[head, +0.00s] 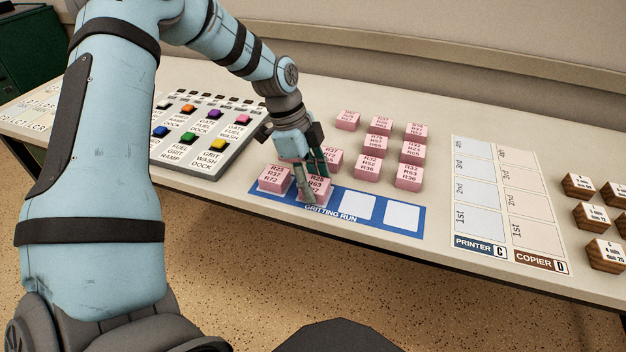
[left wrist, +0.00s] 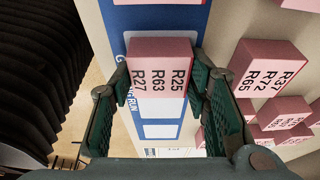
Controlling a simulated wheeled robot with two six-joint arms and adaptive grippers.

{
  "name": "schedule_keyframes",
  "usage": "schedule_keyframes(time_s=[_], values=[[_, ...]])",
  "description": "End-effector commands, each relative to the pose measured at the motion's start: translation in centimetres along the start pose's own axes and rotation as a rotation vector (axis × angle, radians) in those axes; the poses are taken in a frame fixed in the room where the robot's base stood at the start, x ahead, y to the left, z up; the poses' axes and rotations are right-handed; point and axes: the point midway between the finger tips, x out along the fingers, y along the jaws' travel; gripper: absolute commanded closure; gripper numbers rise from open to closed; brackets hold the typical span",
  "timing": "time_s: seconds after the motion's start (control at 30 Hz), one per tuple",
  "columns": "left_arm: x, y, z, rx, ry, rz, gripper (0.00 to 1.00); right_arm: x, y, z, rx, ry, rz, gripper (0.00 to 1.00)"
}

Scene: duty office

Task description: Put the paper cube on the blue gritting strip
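A pink paper cube (head: 319,193) marked R25 R63 R27 is at the second space of the blue gritting strip (head: 371,229). The left wrist view shows it from above (left wrist: 161,70). My left gripper (head: 311,178) points down over it, with a finger against each of two opposite sides. It is shut on this cube. I cannot tell whether the cube's underside touches the strip. Another pink cube (head: 274,179) sits on the strip's first space, just left. The two right-hand spaces are bare white. My right gripper is not in view.
Several more pink cubes (head: 369,168) stand behind the strip, one close behind my gripper (head: 334,159). A button panel (head: 205,168) lies left. A printer and copier chart (head: 506,205) lies right, with wooden blocks (head: 590,217) beyond it. The table's front edge runs close before the strip.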

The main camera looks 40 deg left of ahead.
Motion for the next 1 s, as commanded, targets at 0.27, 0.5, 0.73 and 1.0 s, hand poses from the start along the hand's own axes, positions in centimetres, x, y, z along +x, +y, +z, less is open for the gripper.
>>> schedule_keyframes(time_s=[0.27,0.5,0.73,1.0], values=[[0.0,0.0,0.0,0.0,0.0,0.0,0.37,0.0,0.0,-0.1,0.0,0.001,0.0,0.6],[-1.0,-0.1,-0.2,0.0,0.001,-0.002,0.37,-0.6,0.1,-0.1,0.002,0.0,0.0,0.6],[-7.0,-0.1,-0.3,0.0,0.003,-0.005,0.37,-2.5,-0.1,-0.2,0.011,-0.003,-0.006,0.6],[-12.1,0.0,-0.1,0.0,0.0,-0.001,0.37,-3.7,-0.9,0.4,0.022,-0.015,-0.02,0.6]])
